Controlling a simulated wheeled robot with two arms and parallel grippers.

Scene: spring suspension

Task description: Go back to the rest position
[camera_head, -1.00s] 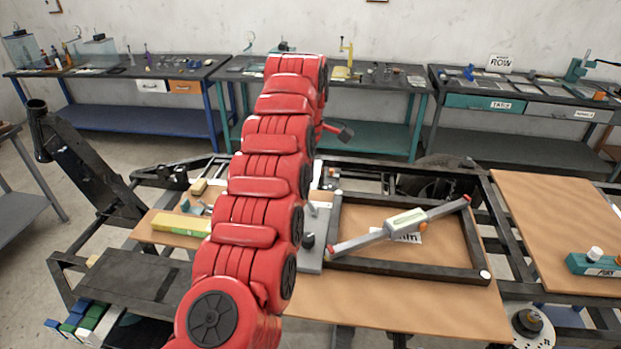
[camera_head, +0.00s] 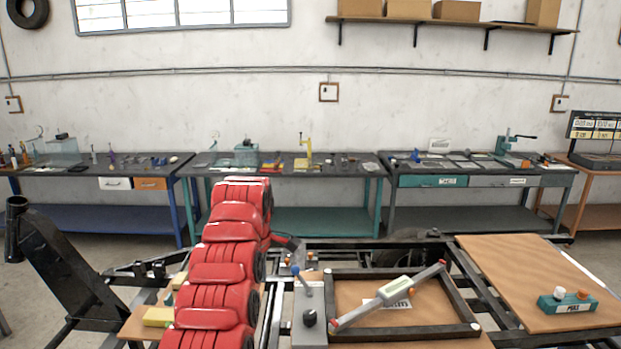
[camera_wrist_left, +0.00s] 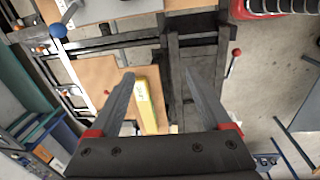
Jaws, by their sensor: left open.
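My left arm comes in from the lower left as a red segmented arm and covers part of the frame bench in the head view. Its left gripper (camera_wrist_left: 158,76) shows in the left wrist view, with two grey fingers spread wide and nothing between them. Beyond the fingers lie a brown board (camera_wrist_left: 95,78) and a yellow block (camera_wrist_left: 148,104), both apart from the gripper. In the head view the gripper's jaws are mostly hidden behind the arm. My right gripper is in neither view.
A dark rectangular frame (camera_head: 455,331) holds a grey bar with red ends (camera_head: 395,293) lying across it. A grey lever box (camera_head: 309,325) stands beside it. A teal block with knobs (camera_head: 567,304) sits on the right board (camera_head: 515,265). Workbenches line the back wall.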

